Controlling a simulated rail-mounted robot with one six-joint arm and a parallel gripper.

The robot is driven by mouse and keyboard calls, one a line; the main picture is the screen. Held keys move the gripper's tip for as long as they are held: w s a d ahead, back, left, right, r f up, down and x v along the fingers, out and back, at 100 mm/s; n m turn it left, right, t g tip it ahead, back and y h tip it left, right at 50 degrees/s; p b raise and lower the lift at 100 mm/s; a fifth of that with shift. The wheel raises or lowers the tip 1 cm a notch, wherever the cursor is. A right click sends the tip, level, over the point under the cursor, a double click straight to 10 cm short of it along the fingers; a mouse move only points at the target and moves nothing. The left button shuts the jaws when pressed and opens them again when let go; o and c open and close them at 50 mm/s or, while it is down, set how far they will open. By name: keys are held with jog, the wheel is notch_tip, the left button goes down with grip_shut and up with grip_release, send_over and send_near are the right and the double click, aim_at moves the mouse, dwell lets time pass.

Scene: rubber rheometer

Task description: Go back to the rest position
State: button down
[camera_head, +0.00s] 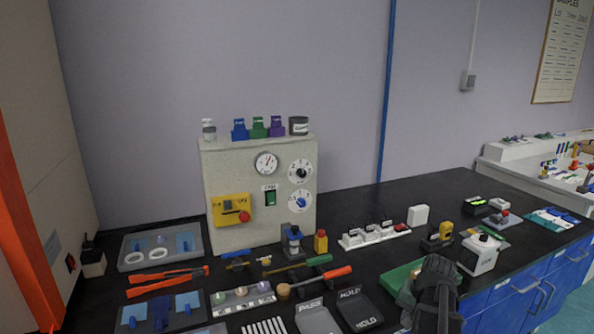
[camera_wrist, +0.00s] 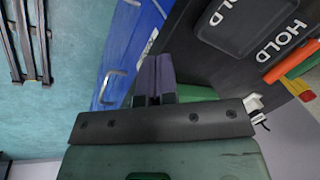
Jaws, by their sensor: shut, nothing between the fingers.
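My gripper (camera_wrist: 153,68) shows in the wrist view with its two dark fingers together and nothing between them. It is over the front edge of the bench, beside the blue drawer fronts (camera_wrist: 128,45). In the head view a dark part of my arm stands at the lower right, in front of the black bench top (camera_head: 410,215) and a green mat (camera_head: 398,278). The fingertips cannot be made out there.
A white device (camera_head: 479,254) stands close to the right of my arm.

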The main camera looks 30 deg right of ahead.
jog(key=w+a+r+n+g+p, duration=0.1)
jog(key=a+r+p, duration=0.5)
jog(key=a, duration=0.6)
jog(key=w+a+r+n+h+p, duration=0.1)
jog(key=w+a+r+n+p, duration=0.1)
jog(key=a+r+n+p, duration=0.4)
jog(key=w+a+r+n+g+p, duration=0.1)
jog(key=a+r+p, duration=0.7)
jog(key=a, duration=1.1)
notch_tip(320, 180, up, 4)
jog(key=w+n, duration=0.1)
jog(key=n, duration=0.1)
jog(key=shift+w+f+n+g, duration=0.15)
jog(key=shift+w+n+g, duration=0.15)
jog(key=shift+w+n, duration=0.1)
